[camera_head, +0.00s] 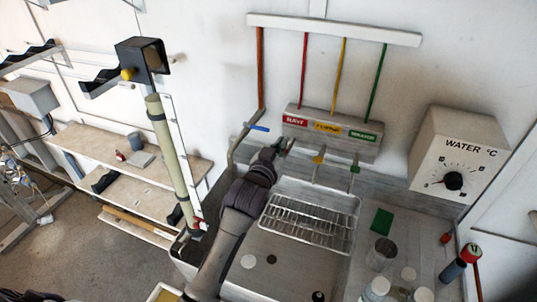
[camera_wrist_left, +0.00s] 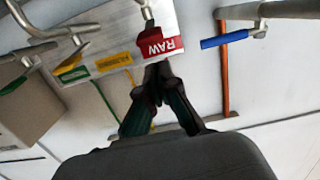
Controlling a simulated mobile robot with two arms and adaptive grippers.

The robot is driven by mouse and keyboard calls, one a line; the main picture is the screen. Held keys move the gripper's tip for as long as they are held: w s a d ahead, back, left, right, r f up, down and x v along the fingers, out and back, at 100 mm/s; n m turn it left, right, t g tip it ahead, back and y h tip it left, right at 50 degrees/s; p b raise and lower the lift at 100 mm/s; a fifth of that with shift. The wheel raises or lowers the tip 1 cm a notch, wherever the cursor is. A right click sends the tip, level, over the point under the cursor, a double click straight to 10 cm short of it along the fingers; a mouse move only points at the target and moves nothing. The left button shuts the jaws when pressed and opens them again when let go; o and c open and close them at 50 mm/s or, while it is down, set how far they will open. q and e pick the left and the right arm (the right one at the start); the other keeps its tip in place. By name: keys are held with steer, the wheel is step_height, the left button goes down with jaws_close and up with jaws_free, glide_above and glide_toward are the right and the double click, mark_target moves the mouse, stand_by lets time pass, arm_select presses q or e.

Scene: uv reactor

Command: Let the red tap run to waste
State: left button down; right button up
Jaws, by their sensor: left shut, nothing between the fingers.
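The tap panel (camera_head: 365,152) on the wall has a red label (camera_head: 294,121), a yellow label and a green label. In the wrist view the red label (camera_wrist_left: 158,46) reads RAW, and the red tap handle (camera_wrist_left: 148,96) shows beside my fingertips. My left gripper (camera_head: 281,147) reaches up to the red tap, with its fingers (camera_wrist_left: 160,70) shut and empty. Whether they touch the handle is unclear. The gripper hides most of the red tap in the head view. The yellow tap (camera_head: 318,159) and green tap (camera_head: 355,169) hang to its right. My right gripper is not in view.
A metal sink (camera_head: 352,203) with a wire rack (camera_head: 308,221) lies below the taps. A pipe with a blue lever (camera_head: 257,127) is just left of the gripper. A glass beaker (camera_head: 381,252) and jars stand at the right. A WATER dial box (camera_head: 459,150) hangs there.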

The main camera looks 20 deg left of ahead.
arm_select(q)
steer(key=s+r+b, duration=0.2)
steer(key=s+b, duration=0.1)
steer(key=s, duration=0.7)
steer(key=shift+a+r+b, duration=0.15)
steer(key=shift+r+b, duration=0.1)
steer(key=shift+b, duration=0.15)
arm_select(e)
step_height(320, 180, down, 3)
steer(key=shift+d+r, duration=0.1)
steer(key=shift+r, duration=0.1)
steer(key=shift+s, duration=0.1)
arm_select(q)
steer(key=shift+f, duration=0.15)
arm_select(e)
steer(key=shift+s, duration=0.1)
